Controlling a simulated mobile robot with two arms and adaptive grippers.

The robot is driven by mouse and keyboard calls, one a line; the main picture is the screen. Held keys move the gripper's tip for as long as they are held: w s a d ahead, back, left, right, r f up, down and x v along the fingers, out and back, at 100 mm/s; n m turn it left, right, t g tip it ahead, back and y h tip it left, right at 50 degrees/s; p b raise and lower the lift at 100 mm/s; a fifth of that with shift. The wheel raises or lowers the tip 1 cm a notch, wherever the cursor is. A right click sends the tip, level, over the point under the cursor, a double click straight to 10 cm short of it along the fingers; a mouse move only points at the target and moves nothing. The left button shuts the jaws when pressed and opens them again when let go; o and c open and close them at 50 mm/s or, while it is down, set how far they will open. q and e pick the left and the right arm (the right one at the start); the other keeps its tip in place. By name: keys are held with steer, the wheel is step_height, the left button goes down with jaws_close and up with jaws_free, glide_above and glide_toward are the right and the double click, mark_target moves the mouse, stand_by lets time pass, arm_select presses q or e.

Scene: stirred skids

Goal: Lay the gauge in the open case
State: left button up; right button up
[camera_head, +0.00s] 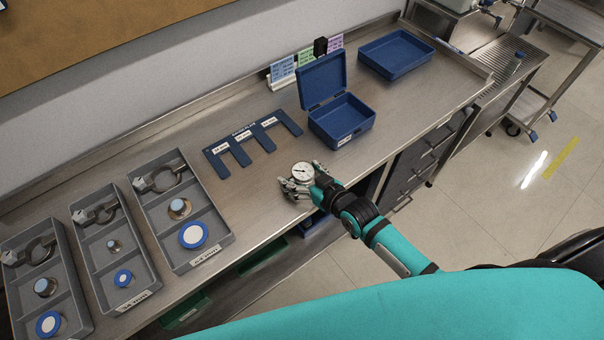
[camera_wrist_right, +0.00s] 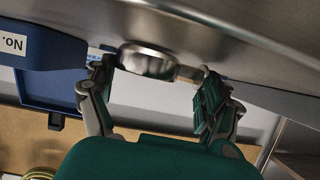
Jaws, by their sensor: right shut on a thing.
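The gauge (camera_head: 302,172) has a round white dial and a metal rim. My right gripper (camera_head: 298,184) is shut on it near the bench's front edge, with the dial facing up. In the right wrist view the gauge's metal body (camera_wrist_right: 148,62) sits between the two fingers of the gripper (camera_wrist_right: 155,80). I cannot tell whether it touches the bench. The open blue case (camera_head: 340,118) stands to the right of and behind the gripper, lid up, its inside empty. In the right wrist view a blue box wall with a white label (camera_wrist_right: 14,44) shows at left. My left gripper is not in view.
Grey trays (camera_head: 182,210) with clamps and round parts stand on the left of the bench. A flat blue slotted holder (camera_head: 240,148) lies behind the gripper. An empty blue tray (camera_head: 396,54) is at the back right. Coloured cards (camera_head: 306,60) stand along the wall.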

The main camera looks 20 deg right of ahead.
steer(key=o, duration=1.1)
steer(key=shift+c, duration=0.2)
steer(key=shift+s+d+f+b, duration=0.1)
steer(key=shift+s+f+b, duration=0.1)
steer(key=shift+b, duration=0.2)
steer(key=b+v, duration=0.3)
steer(key=v, duration=1.4)
steer(key=shift+r, duration=0.3)
steer(key=shift+w+d, duration=0.1)
